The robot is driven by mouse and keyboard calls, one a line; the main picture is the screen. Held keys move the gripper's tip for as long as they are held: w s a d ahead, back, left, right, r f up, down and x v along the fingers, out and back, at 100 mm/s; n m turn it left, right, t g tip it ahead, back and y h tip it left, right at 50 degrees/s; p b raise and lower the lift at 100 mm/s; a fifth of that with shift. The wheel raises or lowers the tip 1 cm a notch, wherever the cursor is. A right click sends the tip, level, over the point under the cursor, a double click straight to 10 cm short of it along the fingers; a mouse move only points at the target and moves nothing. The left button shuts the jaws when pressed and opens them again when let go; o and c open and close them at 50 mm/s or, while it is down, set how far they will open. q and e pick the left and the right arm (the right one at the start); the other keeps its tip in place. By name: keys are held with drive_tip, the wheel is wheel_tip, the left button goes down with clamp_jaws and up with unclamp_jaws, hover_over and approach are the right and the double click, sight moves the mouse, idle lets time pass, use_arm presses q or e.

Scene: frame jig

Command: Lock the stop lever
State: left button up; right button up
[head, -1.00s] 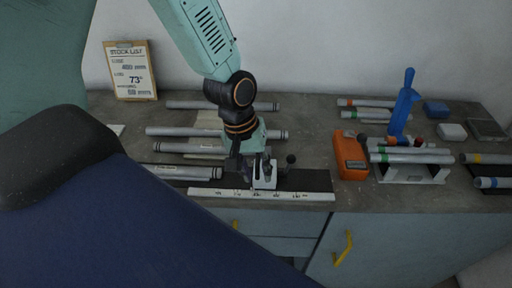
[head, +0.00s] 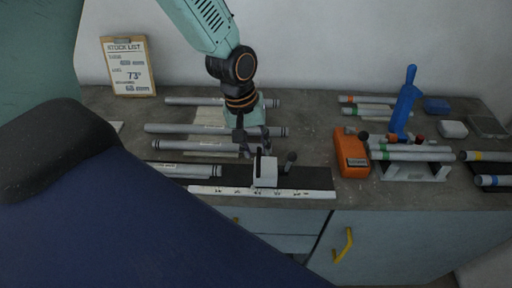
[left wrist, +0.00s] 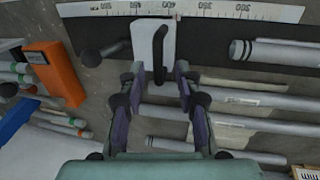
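The white stop block (head: 265,172) sits on the dark jig rail behind the white scale strip. A dark lever with a ball knob (head: 291,157) stands at its right side; the knob also shows in the left wrist view (left wrist: 89,56). A black handle (left wrist: 160,52) runs along the top of the block (left wrist: 144,40). My left gripper (head: 255,146) is just behind the block. In the left wrist view its fingers (left wrist: 158,80) are apart with nothing between them, pointing at the block and not visibly touching it. My right gripper is not in view.
The scale strip (head: 240,191) runs along the bench front. Silver tubes (head: 190,171) lie left of and behind the stop. An orange device (head: 351,154) stands to the right, then a tube rack (head: 412,171) and a blue-handled tool (head: 404,105).

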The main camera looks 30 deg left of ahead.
use_arm(q)
drive_tip(key=shift+f, duration=0.25)
drive_tip(key=shift+s+d+r, duration=0.1)
drive_tip(key=shift+s+d, duration=0.05)
drive_tip(key=shift+d, duration=0.2)
drive_tip(key=shift+a, duration=0.2)
drive_tip(key=c, duration=0.4)
clamp_jaws()
